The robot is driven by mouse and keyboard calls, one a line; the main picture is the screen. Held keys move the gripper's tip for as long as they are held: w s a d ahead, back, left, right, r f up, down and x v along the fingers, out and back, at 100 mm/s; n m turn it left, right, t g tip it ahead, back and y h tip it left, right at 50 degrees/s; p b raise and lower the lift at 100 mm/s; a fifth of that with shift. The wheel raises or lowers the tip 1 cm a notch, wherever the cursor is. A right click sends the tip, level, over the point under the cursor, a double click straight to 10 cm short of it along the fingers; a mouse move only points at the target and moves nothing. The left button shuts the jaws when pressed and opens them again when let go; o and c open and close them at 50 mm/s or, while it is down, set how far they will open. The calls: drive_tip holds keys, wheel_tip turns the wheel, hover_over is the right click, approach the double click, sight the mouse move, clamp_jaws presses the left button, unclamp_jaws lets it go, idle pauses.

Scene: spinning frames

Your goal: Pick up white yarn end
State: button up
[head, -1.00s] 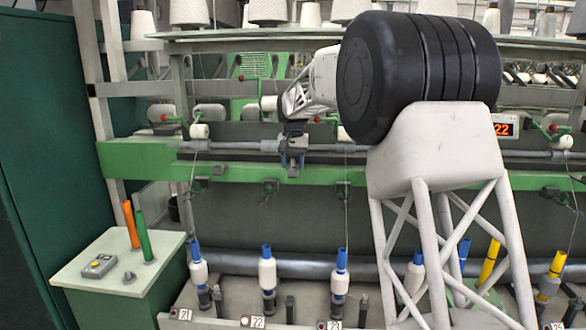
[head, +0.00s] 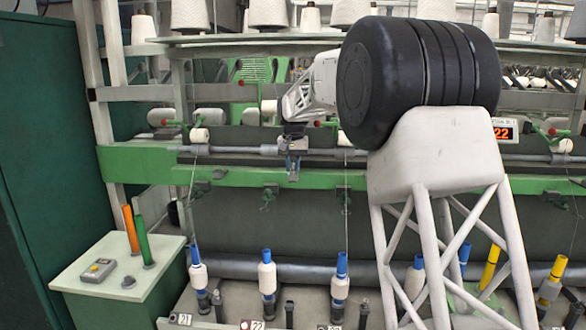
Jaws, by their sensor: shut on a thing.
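My gripper (head: 293,172) hangs in front of the grey rail and green beam, above the spindle marked 22. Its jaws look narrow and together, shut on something. The white yarn end is too thin to make out at the jaws. The blue-and-white bobbin (head: 267,274) at spindle 22 stands upright below, apart from my gripper. No yarn line shows between that bobbin and the rail, while thin yarn lines run up from the bobbins on both sides (head: 198,270) (head: 340,276).
A cream side table (head: 75,274) at left holds an orange tube (head: 131,229), a green tube (head: 143,238) and a small grey box (head: 98,268). The grey rail (head: 230,149) and green beam (head: 140,167) cross behind my gripper. White cones stand on top.

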drive_tip(key=shift+r, duration=1.45)
drive_tip(key=shift+s+r, duration=0.1)
drive_tip(key=shift+s, duration=0.1)
drive_tip(key=s+d+r, duration=0.1)
drive_tip(key=s+d, duration=0.3)
drive_tip(key=s, duration=1.1)
drive_tip(key=shift+d+r, duration=0.15)
drive_tip(key=shift+d, duration=0.05)
drive_tip(key=w+a+r+t, duration=0.3)
drive_tip(key=w+a+r, duration=0.5)
drive_tip(key=w+a, duration=0.3)
drive_tip(key=shift+a, duration=0.95)
drive_tip(key=shift+w+f, duration=0.15)
drive_tip(key=shift+w, duration=0.1)
drive_tip(key=w+f, duration=0.3)
drive_tip(key=w, duration=0.3)
drive_tip(key=shift+f, duration=0.25)
